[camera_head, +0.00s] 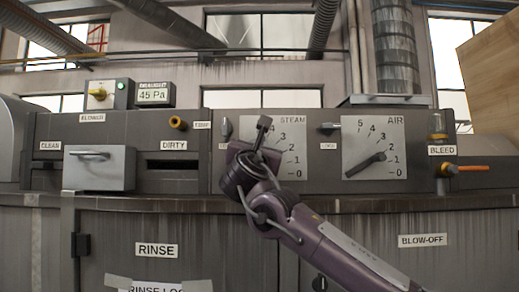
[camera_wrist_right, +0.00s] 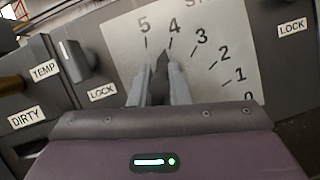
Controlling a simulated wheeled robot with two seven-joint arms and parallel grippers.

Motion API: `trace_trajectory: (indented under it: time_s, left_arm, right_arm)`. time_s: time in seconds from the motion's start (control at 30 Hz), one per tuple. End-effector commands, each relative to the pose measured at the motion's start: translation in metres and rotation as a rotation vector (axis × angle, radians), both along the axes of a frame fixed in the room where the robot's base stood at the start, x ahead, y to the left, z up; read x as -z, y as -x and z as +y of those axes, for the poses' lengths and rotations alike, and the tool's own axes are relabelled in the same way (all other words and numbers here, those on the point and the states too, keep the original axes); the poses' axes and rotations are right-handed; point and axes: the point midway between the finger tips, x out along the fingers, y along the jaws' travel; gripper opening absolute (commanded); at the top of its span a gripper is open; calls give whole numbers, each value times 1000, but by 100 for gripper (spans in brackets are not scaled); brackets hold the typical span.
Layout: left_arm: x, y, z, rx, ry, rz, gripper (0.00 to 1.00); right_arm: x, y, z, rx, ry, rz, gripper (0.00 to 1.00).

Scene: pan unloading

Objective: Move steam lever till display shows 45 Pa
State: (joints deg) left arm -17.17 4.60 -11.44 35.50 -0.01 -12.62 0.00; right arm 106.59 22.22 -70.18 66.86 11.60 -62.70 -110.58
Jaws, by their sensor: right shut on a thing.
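The steam dial plate (camera_head: 292,150) is a pale panel marked STEAM with numbers from 0 upward; it also fills the right wrist view (camera_wrist_right: 205,75). The dark steam lever (camera_head: 264,123) points up, and its tip in the right wrist view (camera_wrist_right: 162,63) lies close to the 4 mark. My right gripper (camera_wrist_right: 162,88) is shut on the lever, one finger on each side. In the head view my right wrist hides the lever's lower part and the left of the plate. The display (camera_head: 153,94) at the upper left reads 45 Pa. My left gripper is not in view.
An AIR dial with its own lever (camera_head: 372,163) is to the right, pointing near 1. A lock switch (camera_wrist_right: 73,60) sits just left of the steam plate. A drawer handle (camera_head: 90,155) and an orange-handled bleed valve (camera_head: 468,168) stick out from the panel.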

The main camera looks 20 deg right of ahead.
Motion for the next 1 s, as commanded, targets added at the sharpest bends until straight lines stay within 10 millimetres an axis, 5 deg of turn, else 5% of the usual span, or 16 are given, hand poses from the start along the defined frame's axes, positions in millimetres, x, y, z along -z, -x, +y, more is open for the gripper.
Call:
trace_trajectory:
  time_s: [0.1,0.13,0.27,0.63,1.0]
  left_arm:
    - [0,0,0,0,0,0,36]
    - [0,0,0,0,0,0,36]
    - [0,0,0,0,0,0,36]
    - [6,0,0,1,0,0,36]
    - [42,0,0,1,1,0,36]
  right_arm:
    - [-1,1,1,-2,-1,-3,0]
    - [-1,1,1,-2,-1,-3,20]
    - [-1,1,1,-2,-1,-2,37]
    - [4,5,3,-2,-1,-2,38]
    - [27,56,24,-5,-1,-4,38]
